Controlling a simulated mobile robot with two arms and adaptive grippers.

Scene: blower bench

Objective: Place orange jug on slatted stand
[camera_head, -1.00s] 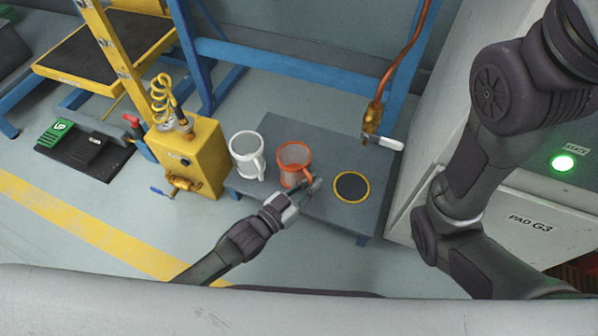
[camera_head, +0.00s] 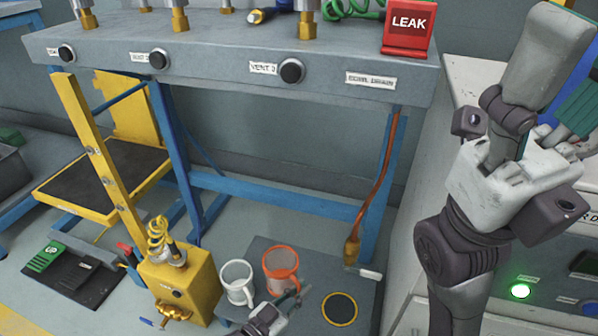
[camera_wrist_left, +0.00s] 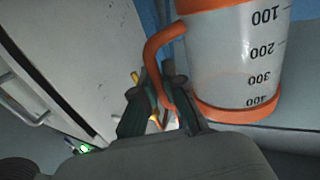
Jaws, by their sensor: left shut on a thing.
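The orange jug (camera_head: 281,260), clear-walled with an orange rim and handle, appears slightly raised above the low grey table (camera_head: 312,272). My left gripper (camera_head: 291,298) is at its handle side. In the left wrist view, the jug (camera_wrist_left: 232,60) shows inverted scale numbers, and the fingers of my left gripper (camera_wrist_left: 160,85) are closed on its handle. My right gripper (camera_head: 545,135) is raised at the right; its jaw state is unclear. I cannot clearly identify a slatted stand; a dark platform with a yellow frame (camera_head: 58,188) stands at the left.
A white jug (camera_head: 237,284) stands beside the orange one. A round dark pad with a yellow ring (camera_head: 340,309) lies on the table. A yellow box (camera_head: 181,286), a hanging hose (camera_head: 378,205) and a bench (camera_head: 230,62) with a red LEAK sign (camera_head: 408,30) surround it.

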